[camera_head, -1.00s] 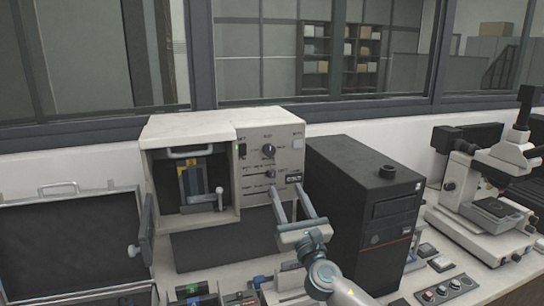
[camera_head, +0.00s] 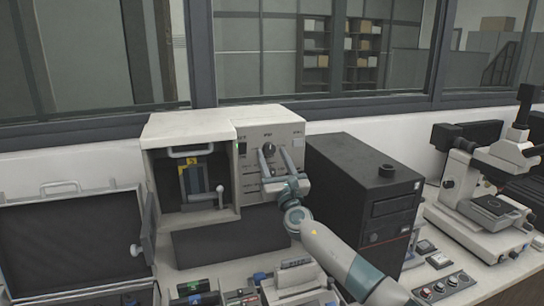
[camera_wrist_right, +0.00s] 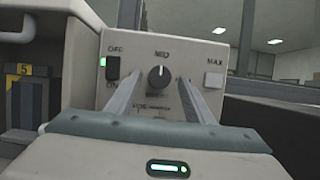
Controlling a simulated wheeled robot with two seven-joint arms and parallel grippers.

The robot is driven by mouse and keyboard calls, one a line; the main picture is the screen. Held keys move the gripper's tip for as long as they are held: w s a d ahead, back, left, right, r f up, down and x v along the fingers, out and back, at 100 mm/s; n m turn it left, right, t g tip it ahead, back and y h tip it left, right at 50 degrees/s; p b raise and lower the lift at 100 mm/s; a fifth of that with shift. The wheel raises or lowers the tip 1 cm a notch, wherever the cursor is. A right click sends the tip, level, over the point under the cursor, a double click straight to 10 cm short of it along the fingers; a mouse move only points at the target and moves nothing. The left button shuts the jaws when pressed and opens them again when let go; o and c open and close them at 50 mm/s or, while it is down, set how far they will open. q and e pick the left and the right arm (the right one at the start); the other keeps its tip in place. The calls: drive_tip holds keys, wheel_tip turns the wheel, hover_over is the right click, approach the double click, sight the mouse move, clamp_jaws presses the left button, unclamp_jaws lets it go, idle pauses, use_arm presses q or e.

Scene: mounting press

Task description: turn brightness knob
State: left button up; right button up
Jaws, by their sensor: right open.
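The round dark knob (camera_head: 268,149) is on the front panel of the white press (camera_head: 190,124). In the right wrist view the knob (camera_wrist_right: 159,79) sits below a "MID" label, its pale pointer line aimed roughly upward. My right gripper (camera_head: 274,153) is open in front of the panel. In the right wrist view its two fingers (camera_wrist_right: 160,84) reach toward the panel, one to each side of the knob, with visible gaps. Whether the fingertips are level with the knob in depth is hard to tell. My left gripper is not in view.
A black switch (camera_wrist_right: 113,69) with a green light is left of the knob, and a pale button (camera_wrist_right: 214,79) is right of it. A black computer tower (camera_head: 368,195) stands close on the right. A microscope (camera_head: 487,205) is farther right. An open case (camera_head: 70,240) lies left.

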drive_tip(key=shift+w+a+r, duration=0.15)
drive_tip(key=shift+w+r, duration=0.05)
drive_tip(key=shift+w, duration=0.15)
drive_tip(key=shift+c, duration=0.6)
drive_tip(key=c, duration=0.9)
